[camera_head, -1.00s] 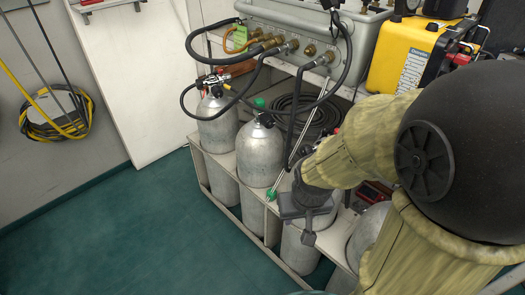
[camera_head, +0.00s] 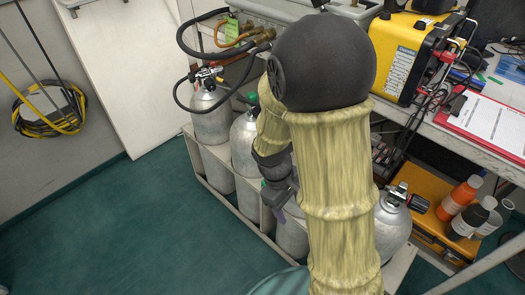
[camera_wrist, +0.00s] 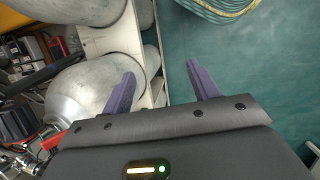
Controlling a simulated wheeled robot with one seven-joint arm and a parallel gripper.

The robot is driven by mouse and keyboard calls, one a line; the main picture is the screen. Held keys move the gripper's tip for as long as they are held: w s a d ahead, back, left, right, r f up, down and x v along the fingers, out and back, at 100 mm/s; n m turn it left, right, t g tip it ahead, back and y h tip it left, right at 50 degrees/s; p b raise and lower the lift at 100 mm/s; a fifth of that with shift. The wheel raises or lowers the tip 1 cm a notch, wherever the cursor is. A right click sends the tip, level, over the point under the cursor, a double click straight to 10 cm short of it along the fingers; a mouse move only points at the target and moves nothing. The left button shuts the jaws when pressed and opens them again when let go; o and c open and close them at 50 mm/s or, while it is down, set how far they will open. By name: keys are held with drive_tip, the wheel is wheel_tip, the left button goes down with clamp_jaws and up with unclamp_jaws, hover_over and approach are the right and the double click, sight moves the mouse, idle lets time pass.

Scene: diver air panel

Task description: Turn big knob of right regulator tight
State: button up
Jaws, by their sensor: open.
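A chrome regulator or valve (camera_head: 397,192) sits on top of the rightmost silver cylinder (camera_head: 391,228) in the head view. A round black knob (camera_head: 418,203) sticks out at its right side. In the wrist view, chrome fittings (camera_wrist: 18,160) show at the lower left, partly cut off; I cannot make out the knob there. Another regulator (camera_head: 208,74) is on the far left cylinder. My gripper (camera_wrist: 160,80) is open and empty, its purple fingers spread over the rack edge and green floor. In the head view my gripper (camera_head: 280,192) is left of the rightmost cylinder, apart from the knob.
A white rack (camera_head: 235,190) holds several cylinders. An orange case (camera_head: 432,215) and bottles (camera_head: 458,198) stand right of the rightmost cylinder. A bench with a yellow unit (camera_head: 408,55) and clipboard (camera_head: 490,122) is above. The green floor (camera_head: 130,230) at left is clear.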

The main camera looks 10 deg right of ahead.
drive_tip(key=w+a+r+n+t+h+p, duration=0.2)
drive_tip(key=w+n+h+p, duration=0.3)
drive_tip(key=n, duration=0.5)
drive_tip(key=w+a+r+n+t+h+p, duration=0.2)
drive_tip(key=w+r+n+t+h+p, duration=0.2)
drive_tip(key=n+h, duration=0.5)
drive_tip(key=w+n+t+p, duration=0.1)
drive_tip(key=w, duration=0.1)
drive_tip(key=shift+w+a+n+p, duration=0.3)
drive_tip(key=shift+a, duration=0.1)
drive_tip(key=shift+d, duration=0.1)
drive_tip(key=shift+b+x, duration=0.55)
drive_tip(key=shift+x, duration=4.8)
drive_tip(key=shift+r, duration=0.1)
